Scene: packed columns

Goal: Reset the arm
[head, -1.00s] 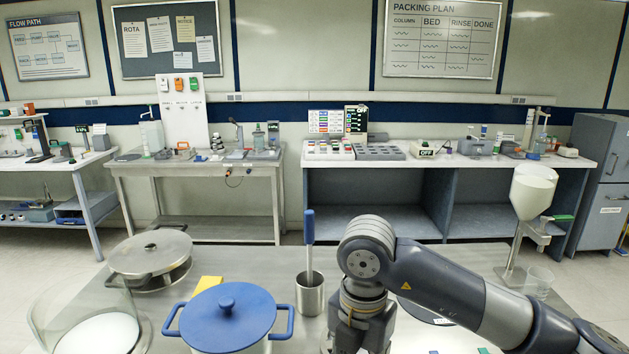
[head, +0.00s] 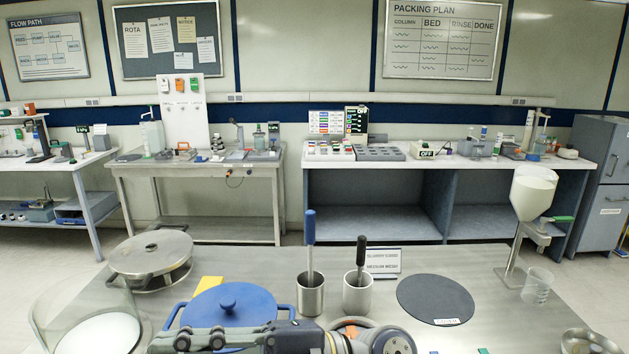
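My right arm lies low along the bottom edge of the head view. Its gripper (head: 185,341) points left, in front of the blue-lidded pot (head: 229,306), and covers the pot's lower part. I cannot tell whether its fingers are open or shut, and I see nothing held. My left gripper is not in view.
Two metal cups (head: 357,293) hold a blue-handled and a black-handled tool. A dark round mat (head: 435,299), a clear beaker (head: 537,285) and a funnel stand (head: 533,195) are to the right. A round metal lidded vessel (head: 150,255) stands at left.

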